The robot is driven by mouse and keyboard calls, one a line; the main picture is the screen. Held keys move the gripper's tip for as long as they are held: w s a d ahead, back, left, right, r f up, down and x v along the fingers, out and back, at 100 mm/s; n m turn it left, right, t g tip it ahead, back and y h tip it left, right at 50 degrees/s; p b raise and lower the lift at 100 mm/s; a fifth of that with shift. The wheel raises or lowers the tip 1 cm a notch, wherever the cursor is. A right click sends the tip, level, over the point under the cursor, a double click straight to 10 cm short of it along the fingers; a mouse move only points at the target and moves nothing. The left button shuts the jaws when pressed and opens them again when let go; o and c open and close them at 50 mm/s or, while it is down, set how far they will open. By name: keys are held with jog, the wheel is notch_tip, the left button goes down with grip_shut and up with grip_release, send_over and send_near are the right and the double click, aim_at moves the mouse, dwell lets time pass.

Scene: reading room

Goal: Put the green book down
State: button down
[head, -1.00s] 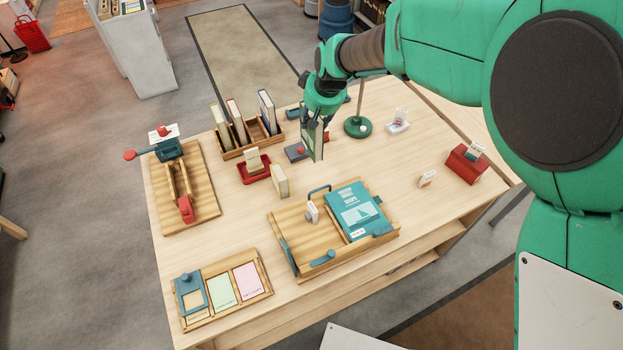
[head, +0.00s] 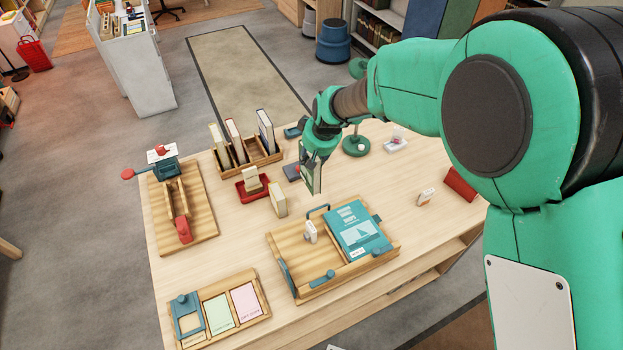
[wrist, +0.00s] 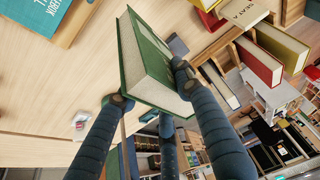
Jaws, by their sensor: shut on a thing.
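The green book (wrist: 143,62) is in my gripper (wrist: 150,88), with fingers pressed on both sides of it in the wrist view. In the head view my gripper (head: 314,160) holds the green book (head: 313,181) upright above the table (head: 400,215), behind the wooden tray. I cannot tell exactly how far its lower edge is above the tabletop. Part of the book is hidden by the fingers.
A wooden tray (head: 288,248) with a teal book (head: 357,232) stands in front. A wooden rack (head: 262,155) with several upright books, a red tray (head: 246,194) and a cream block (head: 278,200) are to the left. The table's right part is mostly clear.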

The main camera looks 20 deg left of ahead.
jog(key=shift+f, duration=1.15)
jog(key=shift+f+b, duration=0.65)
jog(key=shift+f, duration=1.95)
jog(key=c, duration=1.2)
grip_release()
jog(key=shift+f, duration=0.1)
